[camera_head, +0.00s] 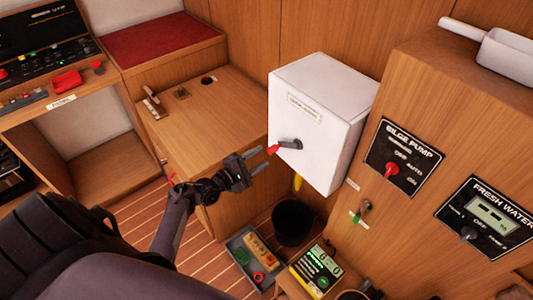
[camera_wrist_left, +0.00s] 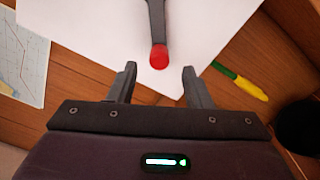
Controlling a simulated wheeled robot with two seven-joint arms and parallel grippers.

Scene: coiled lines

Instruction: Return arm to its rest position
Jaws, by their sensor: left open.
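My left gripper (camera_head: 260,160) reaches in from the left in the head view. Its fingers are apart and empty, pointing at the white box (camera_head: 318,112) on the wooden wall. A dark lever with a red tip (camera_head: 274,149) sticks out of the box's front, just ahead of the fingers. In the left wrist view the red knob (camera_wrist_left: 159,57) lies beyond and between the two open fingertips (camera_wrist_left: 160,80), and appears apart from them. My left arm crosses the lower left of the head view. My right gripper is not in view.
A wooden cabinet top (camera_head: 200,115) lies behind my gripper. Below are a dark bucket (camera_head: 294,222), a grey tray (camera_head: 236,243) with small items and a green-screened device (camera_head: 318,265). A panel marked bilge pump (camera_head: 404,163) is at right. A yellow-green object (camera_wrist_left: 240,82) shows beside the box.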

